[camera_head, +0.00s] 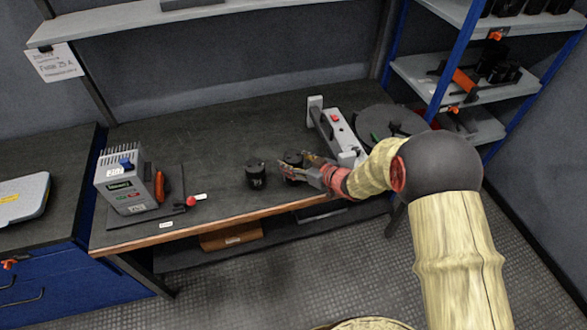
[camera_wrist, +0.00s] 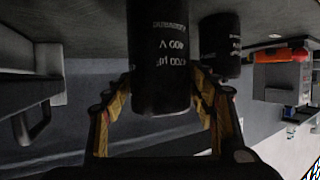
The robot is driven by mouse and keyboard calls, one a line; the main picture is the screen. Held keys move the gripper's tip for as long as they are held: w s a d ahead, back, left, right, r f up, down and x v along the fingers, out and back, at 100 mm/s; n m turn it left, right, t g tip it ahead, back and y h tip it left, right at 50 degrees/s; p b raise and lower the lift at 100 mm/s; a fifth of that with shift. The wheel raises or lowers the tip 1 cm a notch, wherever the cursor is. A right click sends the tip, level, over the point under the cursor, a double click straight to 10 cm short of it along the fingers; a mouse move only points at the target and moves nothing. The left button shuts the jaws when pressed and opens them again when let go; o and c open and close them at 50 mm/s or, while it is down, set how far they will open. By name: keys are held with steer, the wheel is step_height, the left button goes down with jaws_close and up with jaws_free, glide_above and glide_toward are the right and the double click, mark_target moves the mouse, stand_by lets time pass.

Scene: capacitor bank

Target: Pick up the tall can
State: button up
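A black cylindrical can (camera_wrist: 160,50) with white print, including "400 V", stands between the two fingers of my gripper (camera_wrist: 163,88) in the wrist view. In the head view this can (camera_head: 292,158) is on the dark bench, partly hidden by my gripper (camera_head: 299,167). The fingers lie close along both its sides; whether they press on it cannot be told. A second black can (camera_head: 256,175) stands apart to the left on the bench, and to the right in the wrist view (camera_wrist: 220,47).
A grey power unit (camera_head: 124,180) and a red-handled tool (camera_head: 194,201) are at the bench's left. A grey fixture (camera_head: 335,132) and a dark round plate (camera_head: 388,122) stand close to my gripper at the right. The back middle of the bench is clear.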

steer(key=c, duration=1.3)
steer(key=shift+w+r, duration=0.1)
jaws_close()
